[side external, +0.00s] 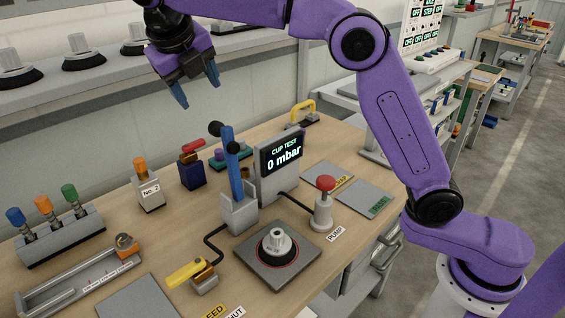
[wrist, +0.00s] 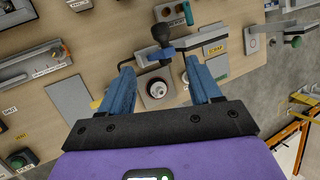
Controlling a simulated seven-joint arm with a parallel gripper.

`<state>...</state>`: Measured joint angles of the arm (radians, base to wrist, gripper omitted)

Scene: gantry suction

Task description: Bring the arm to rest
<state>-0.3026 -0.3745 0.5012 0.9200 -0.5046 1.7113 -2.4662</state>
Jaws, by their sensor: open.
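My purple arm reaches over the bench from the right. My gripper (side external: 197,93) hangs above the back left part of the bench in the side view, with its blue fingers apart and nothing between them. In the wrist view my gripper (wrist: 161,90) is also open, its two fingers spread. A suction cup with a grey hub (side external: 277,243) sits on a dark square plate well below the gripper. It shows between the fingers in the wrist view (wrist: 157,88), but far beneath them.
A blue lever (side external: 234,165) stands upright beside a display (side external: 282,155) reading "CUP TEST 0 mbar". A red-topped pump button (side external: 325,184), a yellow-handled valve (side external: 190,273) and a rack of coloured knobs (side external: 60,236) stand around. A shelf with black cups (side external: 84,53) runs behind.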

